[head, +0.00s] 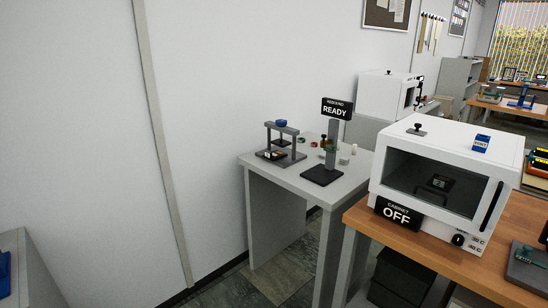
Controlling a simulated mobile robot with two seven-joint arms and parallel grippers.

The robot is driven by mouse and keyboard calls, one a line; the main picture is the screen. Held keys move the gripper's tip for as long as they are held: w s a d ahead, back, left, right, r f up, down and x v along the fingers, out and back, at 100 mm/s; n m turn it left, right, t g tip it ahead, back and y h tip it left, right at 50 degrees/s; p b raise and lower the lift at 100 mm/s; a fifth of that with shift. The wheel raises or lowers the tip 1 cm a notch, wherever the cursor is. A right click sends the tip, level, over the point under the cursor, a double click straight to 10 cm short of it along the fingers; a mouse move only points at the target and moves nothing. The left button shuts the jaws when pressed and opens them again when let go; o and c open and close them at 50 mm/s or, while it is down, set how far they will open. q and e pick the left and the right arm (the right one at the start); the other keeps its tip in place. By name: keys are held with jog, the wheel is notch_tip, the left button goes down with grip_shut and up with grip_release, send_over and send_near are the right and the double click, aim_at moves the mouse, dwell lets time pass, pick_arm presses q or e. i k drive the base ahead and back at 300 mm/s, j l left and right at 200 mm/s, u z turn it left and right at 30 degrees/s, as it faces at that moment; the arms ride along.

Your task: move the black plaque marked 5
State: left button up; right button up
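No plaque with a readable 5 shows in the head view. A small dark object with a faint pale mark (441,182) is behind the dark window of the white cabinet (455,142); I cannot tell whether it is the plaque. The cabinet door looks shut, and a black sign on its front (397,214) reads "CABINET OFF". A small press (283,141) with a blue knob stands on the grey table, with a dark and yellowish piece (274,155) at its base, too small to read. Neither of my grippers is in view.
The grey table (315,188) also holds a dark stand with a "REBOUND READY" sign (336,108) and several small pieces. The cabinet stands on a wooden bench (390,232). A black bin (400,275) is under the bench. Tiled floor (280,272) is clear before the grey table.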

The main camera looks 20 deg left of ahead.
aim_at(275, 153)
jog(key=u, duration=1.25)
jog(key=i+j, duration=0.1)
jog(key=i, duration=0.6)
jog(key=i+j, duration=0.1)
jog(key=i, duration=0.65)
jog(key=u, duration=0.05)
